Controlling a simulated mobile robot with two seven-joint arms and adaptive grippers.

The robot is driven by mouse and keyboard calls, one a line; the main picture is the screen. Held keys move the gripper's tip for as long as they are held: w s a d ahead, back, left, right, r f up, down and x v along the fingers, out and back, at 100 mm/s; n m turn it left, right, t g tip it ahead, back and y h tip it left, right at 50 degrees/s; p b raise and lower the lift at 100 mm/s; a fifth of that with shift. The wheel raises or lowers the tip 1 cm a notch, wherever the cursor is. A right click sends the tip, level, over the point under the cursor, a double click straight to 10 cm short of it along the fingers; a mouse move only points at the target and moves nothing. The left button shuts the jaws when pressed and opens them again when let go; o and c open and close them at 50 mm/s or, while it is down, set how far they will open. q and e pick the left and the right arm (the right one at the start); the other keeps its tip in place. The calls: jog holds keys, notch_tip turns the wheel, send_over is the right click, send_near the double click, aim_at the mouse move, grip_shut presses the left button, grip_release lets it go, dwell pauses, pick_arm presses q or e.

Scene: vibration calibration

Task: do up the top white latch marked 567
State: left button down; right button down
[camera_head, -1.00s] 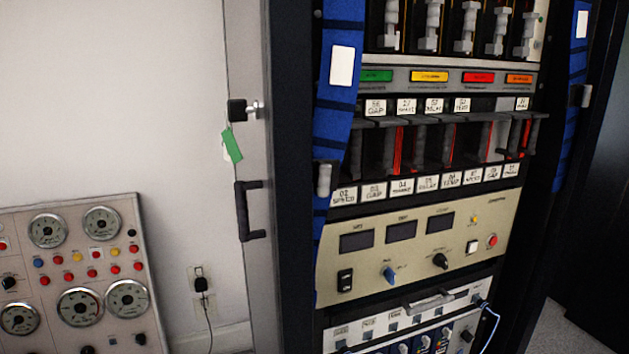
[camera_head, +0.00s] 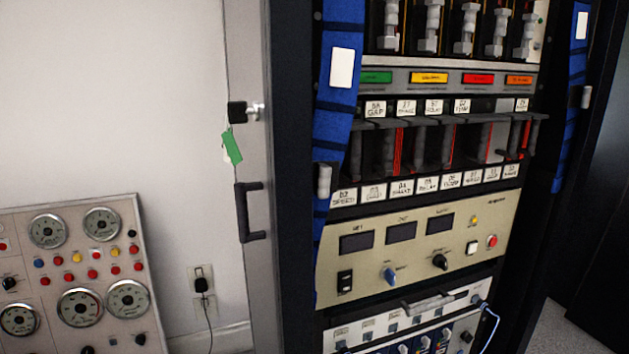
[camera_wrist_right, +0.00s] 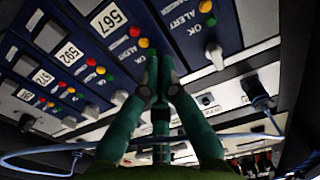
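In the right wrist view the blue module marked 567 (camera_wrist_right: 110,18) shows at the top, with red, yellow and green lights running down beside it. My right gripper (camera_wrist_right: 159,80) has its dark green fingers drawn in close together at the lower end of this module, where they hide its latch. I cannot tell whether the fingers grip anything. A white latch (camera_wrist_right: 216,56) on the module to the right stands clear of the fingers. Neighbouring module 592 (camera_wrist_right: 70,53) has a white latch (camera_wrist_right: 118,97) just left of my fingers. My left gripper is in neither view.
A blue cable (camera_wrist_right: 50,150) loops beneath my right gripper, and a plug (camera_wrist_right: 258,93) sits to its right. In the head view the rack has a beige panel (camera_head: 375,262) and a grey handle (camera_head: 434,303) above the lower modules. A gauge panel (camera_head: 62,257) stands left.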

jog(key=shift+s+f, duration=0.1)
jog(key=shift+f, duration=0.15)
